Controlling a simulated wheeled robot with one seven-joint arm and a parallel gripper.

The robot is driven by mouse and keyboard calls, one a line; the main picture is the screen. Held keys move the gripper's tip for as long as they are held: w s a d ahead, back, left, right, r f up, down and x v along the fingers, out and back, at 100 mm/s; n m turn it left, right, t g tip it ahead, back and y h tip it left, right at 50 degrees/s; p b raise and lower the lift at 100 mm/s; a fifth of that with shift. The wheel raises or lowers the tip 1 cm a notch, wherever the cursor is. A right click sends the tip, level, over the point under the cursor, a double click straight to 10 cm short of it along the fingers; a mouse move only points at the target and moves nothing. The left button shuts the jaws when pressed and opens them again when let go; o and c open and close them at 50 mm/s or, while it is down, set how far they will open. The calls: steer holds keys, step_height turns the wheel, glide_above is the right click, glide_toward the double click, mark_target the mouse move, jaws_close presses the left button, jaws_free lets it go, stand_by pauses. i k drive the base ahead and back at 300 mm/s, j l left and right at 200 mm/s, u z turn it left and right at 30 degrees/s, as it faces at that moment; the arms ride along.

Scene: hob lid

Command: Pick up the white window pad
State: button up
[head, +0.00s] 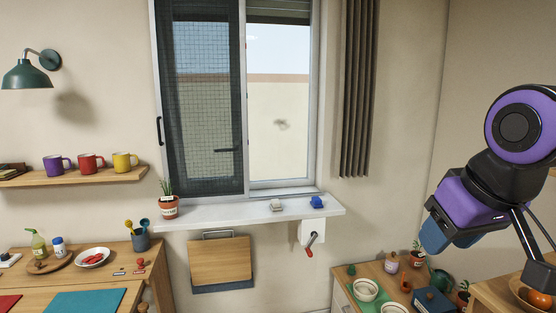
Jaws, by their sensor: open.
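The white window pad (277,205) looks like a small pale block lying on the white window sill (240,211), right of the middle. A similar blue pad (317,202) lies to its right near the sill's end, apart from it. My gripper (436,238) is in the right of the head view, pointing down and left. It is well to the right of the sill and touches neither pad. Its jaws are open and empty, though the fingertips show only partly.
A potted plant (169,207) stands at the sill's left end. A red-handled crank (310,244) on a white box sits below the sill's right part. A cutting board (220,261) hangs beneath. A dark curtain (357,90) hangs right of the window. The sill between plant and pads is clear.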

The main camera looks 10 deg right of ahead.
mark_target(276, 205)
steer(key=i+z, duration=0.1)
steer(key=i, duration=0.45)
steer(key=i+j+z, duration=0.1)
steer(key=i, duration=0.45)
steer(key=i+j+z, duration=0.1)
steer(key=i, duration=0.45)
steer(key=i+j+z, duration=0.1)
steer(key=i, duration=0.45)
steer(key=j, duration=0.1)
